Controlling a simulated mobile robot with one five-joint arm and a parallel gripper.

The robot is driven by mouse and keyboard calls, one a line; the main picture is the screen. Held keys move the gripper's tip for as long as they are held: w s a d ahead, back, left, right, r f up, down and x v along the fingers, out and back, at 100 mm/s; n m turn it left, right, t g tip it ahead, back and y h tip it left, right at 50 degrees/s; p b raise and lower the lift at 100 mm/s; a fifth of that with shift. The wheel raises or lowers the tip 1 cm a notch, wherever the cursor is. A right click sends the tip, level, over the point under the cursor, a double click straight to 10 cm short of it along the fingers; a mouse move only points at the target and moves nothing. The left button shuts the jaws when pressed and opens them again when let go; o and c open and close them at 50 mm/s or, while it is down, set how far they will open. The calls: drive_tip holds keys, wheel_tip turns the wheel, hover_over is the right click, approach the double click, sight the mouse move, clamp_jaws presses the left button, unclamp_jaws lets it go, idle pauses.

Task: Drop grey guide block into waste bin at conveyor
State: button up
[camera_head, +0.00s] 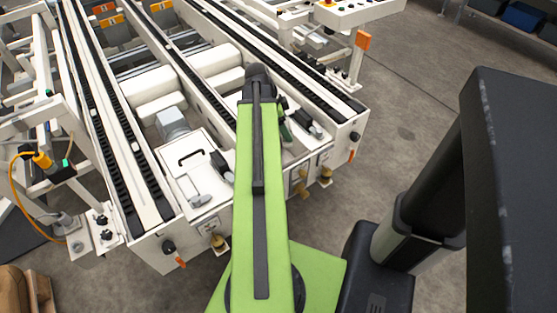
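My green arm reaches forward from the bottom of the picture over the front end of the conveyor (152,215). Its dark far joint is near the top middle, and my gripper cannot be made out beyond or beneath it. A grey box-shaped part (173,122) sits between the conveyor rails, left of my arm. I cannot tell whether it is the guide block or a fixed part of the machine. I cannot pick out a waste bin. My arm hides part of the conveyor's middle.
Black chain tracks (108,150) run along the white conveyor frame. A control panel (345,12) stands at the back. A yellow cable (14,190) hangs from the left frame. A brown object (12,290) lies at the lower left. Grey floor (410,130) is open right of the conveyor.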

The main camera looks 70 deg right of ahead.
drive_tip(key=f, duration=0.1)
drive_tip(key=d+f+m+b, duration=0.1)
drive_tip(key=d+f, duration=0.1)
drive_tip(key=shift+w+f+m+y, duration=0.15)
drive_tip(key=shift+w+m+y, duration=0.15)
drive_tip(key=shift+w, duration=0.05)
drive_tip(key=shift+d+f+m+b, duration=0.25)
drive_tip(key=shift+d+m+b, duration=0.05)
drive_tip(key=shift+m+b, duration=0.2)
drive_tip(key=shift+y, duration=0.3)
drive_tip(key=shift+a+r, duration=0.1)
wheel_tip(320, 180, down, 6)
drive_tip(key=b, duration=0.5)
drive_tip(key=shift+b, duration=0.35)
drive_tip(key=o, duration=1.5)
drive_tip(key=shift+r, duration=0.1)
